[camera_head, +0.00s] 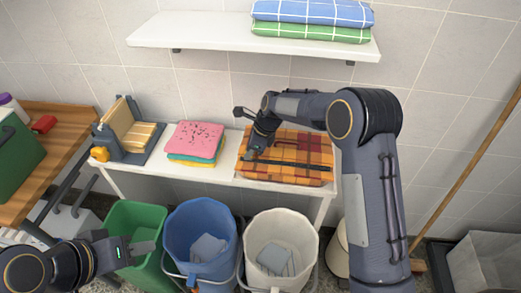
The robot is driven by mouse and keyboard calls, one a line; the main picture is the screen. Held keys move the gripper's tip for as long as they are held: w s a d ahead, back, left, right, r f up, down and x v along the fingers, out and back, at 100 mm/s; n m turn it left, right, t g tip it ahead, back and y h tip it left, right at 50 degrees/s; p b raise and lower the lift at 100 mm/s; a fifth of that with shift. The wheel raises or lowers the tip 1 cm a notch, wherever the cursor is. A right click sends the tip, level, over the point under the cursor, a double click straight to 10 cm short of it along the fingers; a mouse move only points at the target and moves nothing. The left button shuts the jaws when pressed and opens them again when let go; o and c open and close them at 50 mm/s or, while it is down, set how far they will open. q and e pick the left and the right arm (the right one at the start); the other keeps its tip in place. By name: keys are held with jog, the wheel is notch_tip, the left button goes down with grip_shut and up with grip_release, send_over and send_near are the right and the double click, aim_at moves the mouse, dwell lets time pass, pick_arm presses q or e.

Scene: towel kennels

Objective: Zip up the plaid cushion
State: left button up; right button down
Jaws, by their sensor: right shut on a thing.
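The orange-and-brown plaid cushion (302,157) lies on the right end of the white table, with a dark zip line (300,164) running across its front part. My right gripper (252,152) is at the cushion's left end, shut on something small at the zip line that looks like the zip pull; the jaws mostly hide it. My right arm covers part of the cushion's back edge. My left gripper (148,248) is low at the left, over the green bucket and away from the cushion. Whether its jaws are open is too small to tell.
Folded pink towels (194,140) lie left of the cushion on the white table (225,181). A grey holder (128,136) stands further left. Green (138,214), blue (200,230) and white (282,237) buckets stand in front. A shelf (205,30) with folded towels hangs above.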

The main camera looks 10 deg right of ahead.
jog(key=shift+a, duration=0.15)
jog(key=c, duration=1.5)
grip_release()
jog(key=shift+o, duration=0.2)
jog(key=b+v, duration=0.1)
jog(key=v, duration=0.6)
jog(key=shift+r, duration=0.35)
jog(key=shift+f, duration=0.1)
